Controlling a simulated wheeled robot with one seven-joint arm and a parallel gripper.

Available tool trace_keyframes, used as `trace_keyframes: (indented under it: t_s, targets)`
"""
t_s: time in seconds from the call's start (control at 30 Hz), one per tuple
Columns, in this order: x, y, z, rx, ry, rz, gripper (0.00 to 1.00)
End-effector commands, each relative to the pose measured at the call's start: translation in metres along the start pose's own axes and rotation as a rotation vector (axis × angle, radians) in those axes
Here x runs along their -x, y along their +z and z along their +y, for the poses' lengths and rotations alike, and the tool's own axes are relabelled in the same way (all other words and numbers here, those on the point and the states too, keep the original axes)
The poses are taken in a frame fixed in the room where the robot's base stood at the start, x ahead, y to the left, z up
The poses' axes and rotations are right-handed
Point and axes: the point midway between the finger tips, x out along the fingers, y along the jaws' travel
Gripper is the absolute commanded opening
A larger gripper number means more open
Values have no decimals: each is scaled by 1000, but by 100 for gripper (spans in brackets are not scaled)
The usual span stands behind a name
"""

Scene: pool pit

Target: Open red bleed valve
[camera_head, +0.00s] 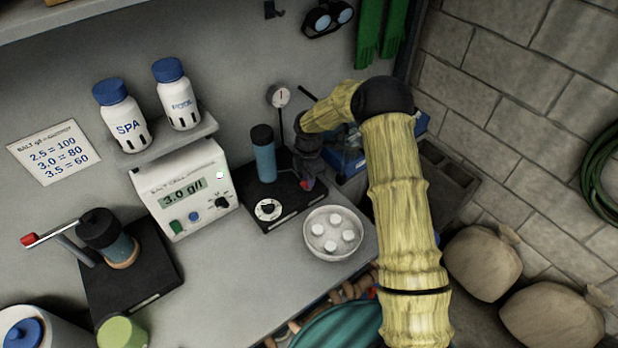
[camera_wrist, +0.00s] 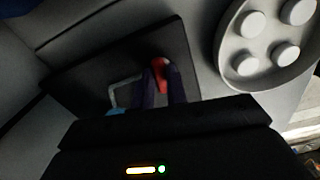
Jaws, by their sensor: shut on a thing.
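A small red valve handle (camera_wrist: 159,72) shows in the wrist view between the tips of my gripper (camera_wrist: 162,84), above the black base plate (camera_wrist: 100,75). My gripper is shut on the red handle, and the fingers hide part of it. In the head view my gripper (camera_head: 306,180) is low at the right end of the black base plate (camera_head: 290,209), beside the blue cylinder (camera_head: 264,160). Only a speck of red shows there. How far the valve is turned cannot be told.
A bowl of white tablets (camera_head: 312,246) stands close in front of my gripper. A round gauge (camera_head: 278,96) is behind. The salt cell box (camera_head: 184,190) and a red-tipped lever (camera_head: 31,239) are to the left. A blue bin (camera_head: 346,155) is right of the gripper.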

Motion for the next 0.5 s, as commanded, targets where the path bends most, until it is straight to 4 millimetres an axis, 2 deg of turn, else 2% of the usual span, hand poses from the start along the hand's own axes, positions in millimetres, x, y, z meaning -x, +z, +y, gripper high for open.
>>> trace_keyframes:
  t_s: [0.23, 0.5]
  targets:
    - [1, 1, 2, 123, 5, -1, 0]
    - [2, 0, 2, 165, 5, -1, 0]
